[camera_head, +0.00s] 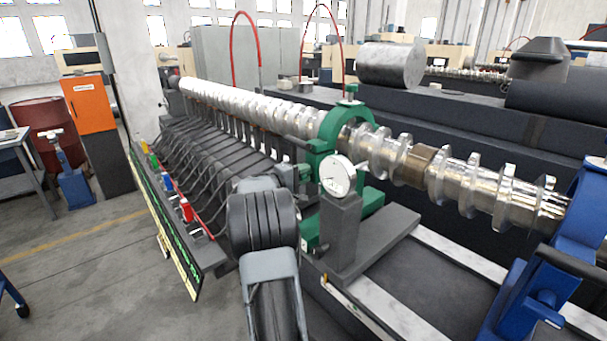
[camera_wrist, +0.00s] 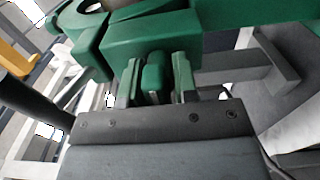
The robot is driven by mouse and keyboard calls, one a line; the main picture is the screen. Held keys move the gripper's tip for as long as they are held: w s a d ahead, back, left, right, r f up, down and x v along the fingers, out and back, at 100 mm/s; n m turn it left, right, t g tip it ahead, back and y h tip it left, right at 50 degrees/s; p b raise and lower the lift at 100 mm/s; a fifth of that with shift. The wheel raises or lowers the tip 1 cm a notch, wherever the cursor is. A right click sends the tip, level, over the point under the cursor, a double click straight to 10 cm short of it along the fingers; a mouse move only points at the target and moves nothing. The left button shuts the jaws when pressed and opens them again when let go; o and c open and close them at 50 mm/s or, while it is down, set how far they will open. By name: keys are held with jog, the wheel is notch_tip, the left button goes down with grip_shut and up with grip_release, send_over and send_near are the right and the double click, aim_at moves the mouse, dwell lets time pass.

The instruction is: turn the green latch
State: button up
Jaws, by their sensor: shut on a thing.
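The green latch (camera_wrist: 153,84) shows in the wrist view as a short rounded green piece between my two fingers, below a larger green block (camera_wrist: 155,35). My gripper (camera_wrist: 156,72) is shut on it, with one finger on each side. In the head view, my gripper (camera_head: 301,173) is at the left side of the green clamp ring (camera_head: 327,133) around the metal screw shaft. There the latch is mostly hidden by my gripper and wrist, and I cannot make out its angle.
A round white dial (camera_head: 337,176) on a dark grey post (camera_head: 340,232) stands close right of my gripper. A row of black cables and a panel with coloured switches (camera_head: 186,210) lie to the left. A blue stand (camera_head: 588,208) supports the shaft at right.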

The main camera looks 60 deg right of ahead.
jog(key=shift+c, duration=0.6)
jog(key=shift+n, duration=0.4)
jog(key=n, duration=0.3)
jog(key=shift+f+b, duration=0.1)
jog(key=shift+b, duration=0.3)
jog(key=n+p, duration=0.1)
jog(key=n, duration=0.4)
jog(key=shift+n, duration=0.3)
jog(key=n+p, duration=0.3)
jog(key=n, duration=0.2)
jog(key=shift+n+p, duration=0.95)
jog(key=shift+n, duration=0.75)
jog(key=shift+f+n, duration=0.15)
jog(key=shift+n, duration=0.15)
